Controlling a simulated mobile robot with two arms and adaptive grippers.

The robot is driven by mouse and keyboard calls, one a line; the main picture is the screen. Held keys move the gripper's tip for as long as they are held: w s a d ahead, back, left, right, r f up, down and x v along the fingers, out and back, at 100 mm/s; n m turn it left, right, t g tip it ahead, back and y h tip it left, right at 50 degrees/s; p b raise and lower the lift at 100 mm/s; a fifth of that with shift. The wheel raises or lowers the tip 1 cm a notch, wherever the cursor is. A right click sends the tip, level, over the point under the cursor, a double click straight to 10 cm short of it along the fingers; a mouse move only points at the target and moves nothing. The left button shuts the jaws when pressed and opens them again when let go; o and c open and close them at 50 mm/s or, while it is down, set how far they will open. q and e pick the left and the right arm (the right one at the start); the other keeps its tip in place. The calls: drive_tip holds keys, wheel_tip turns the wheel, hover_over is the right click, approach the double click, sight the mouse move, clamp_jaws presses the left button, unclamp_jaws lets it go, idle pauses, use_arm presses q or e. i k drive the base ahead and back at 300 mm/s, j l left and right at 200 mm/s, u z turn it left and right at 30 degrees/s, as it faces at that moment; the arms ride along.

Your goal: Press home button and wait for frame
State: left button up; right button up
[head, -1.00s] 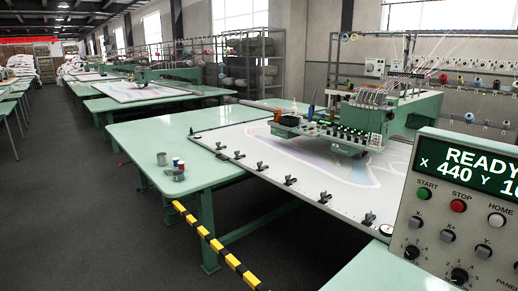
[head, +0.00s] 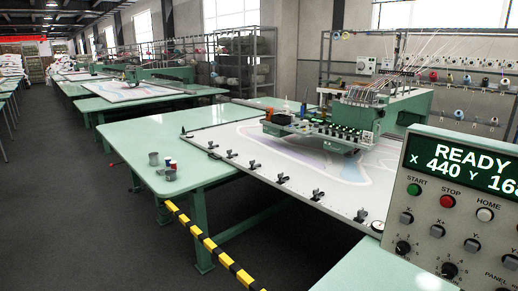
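The control panel (head: 450,215) stands at the right edge, partly cut off. Its white HOME button (head: 485,215) sits to the right of the red STOP button (head: 447,201) and the green START button (head: 414,190). Neither of my grippers shows in the head view.
A yellow and black barrier (head: 210,245) runs in front of the table. Grey cups (head: 153,158) and small spools stand on the green table top (head: 130,135). Shelves (head: 247,70) stand behind. Dark floor (head: 80,220) is free at the left.

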sight(483, 215)
drive_tip(key=z, duration=1.55)
